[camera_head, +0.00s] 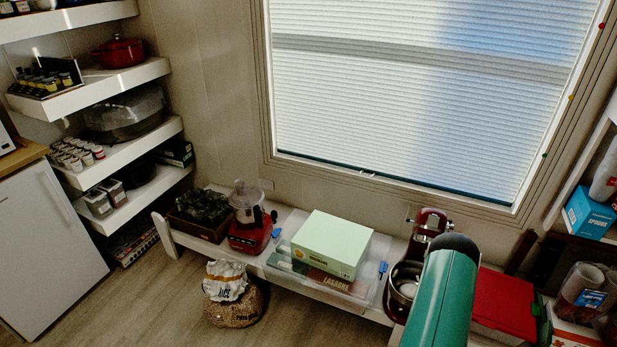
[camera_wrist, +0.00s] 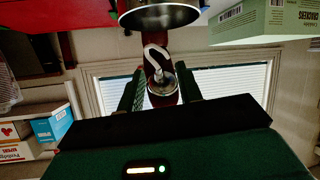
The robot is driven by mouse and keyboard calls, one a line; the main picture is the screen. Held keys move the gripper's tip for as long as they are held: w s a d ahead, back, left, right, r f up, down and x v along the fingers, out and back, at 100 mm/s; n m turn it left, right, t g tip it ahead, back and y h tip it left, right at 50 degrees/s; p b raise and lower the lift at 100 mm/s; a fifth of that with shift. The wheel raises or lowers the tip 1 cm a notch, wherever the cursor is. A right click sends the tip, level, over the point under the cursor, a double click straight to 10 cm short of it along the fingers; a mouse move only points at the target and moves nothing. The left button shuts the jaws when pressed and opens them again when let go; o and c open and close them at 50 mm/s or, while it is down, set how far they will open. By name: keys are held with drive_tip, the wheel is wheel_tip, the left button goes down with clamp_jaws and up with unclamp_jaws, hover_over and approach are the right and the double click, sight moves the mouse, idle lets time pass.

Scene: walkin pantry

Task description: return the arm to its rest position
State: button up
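My teal arm (camera_head: 445,290) rises from the bottom right of the head view, in front of the bench below the window. It covers part of the stand mixer (camera_head: 430,222), and my gripper cannot be made out there. In the wrist view my gripper (camera_wrist: 160,70) shows two dark fingers standing apart. Between them I see the mixer's pale hook (camera_wrist: 154,58) and round metal end, which appear to be beyond the fingers. I see nothing clearly held. Whether the fingers touch the mixer cannot be told.
A metal bowl (camera_head: 405,284) stands beside my arm, with a red box (camera_head: 503,304) to its right. A pale green box (camera_head: 334,240) sits on the low white bench, left of the arm. A bag (camera_head: 232,296) stands on the floor. The floor at lower left is clear.

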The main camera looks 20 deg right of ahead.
drive_tip(key=w+a+r+n+y, duration=0.1)
drive_tip(key=w+r, duration=0.5)
drive_tip(key=r, duration=0.3)
drive_tip(key=w+a+r, duration=0.1)
drive_tip(key=w+r, duration=0.6)
drive_tip(key=r, duration=0.1)
drive_tip(key=w+a+r+n+g+y, duration=0.1)
drive_tip(key=w+a+r, duration=0.2)
drive_tip(key=a+r, duration=0.5)
drive_tip(key=w+a+r+g+y, duration=0.1)
drive_tip(key=w+a+r, duration=0.1)
drive_tip(key=a+r, duration=0.65)
drive_tip(key=s+a+r+n+y, duration=0.1)
drive_tip(key=s+a+r, duration=0.2)
drive_tip(key=a+r, duration=0.45)
drive_tip(key=s+a+r+n+y, duration=0.1)
drive_tip(key=s+a+r+y, duration=0.1)
drive_tip(key=s+a+r, duration=0.4)
drive_tip(key=s+a+r+n+g+y, duration=0.1)
drive_tip(key=s+a+r, duration=0.2)
drive_tip(key=s+a, duration=0.4)
drive_tip(key=s+a+r+n+g+y, duration=0.1)
drive_tip(key=s+a+r, duration=0.3)
drive_tip(key=s+a, duration=0.4)
drive_tip(key=shift+s+r+g, duration=0.25)
drive_tip(key=shift+g, duration=0.05)
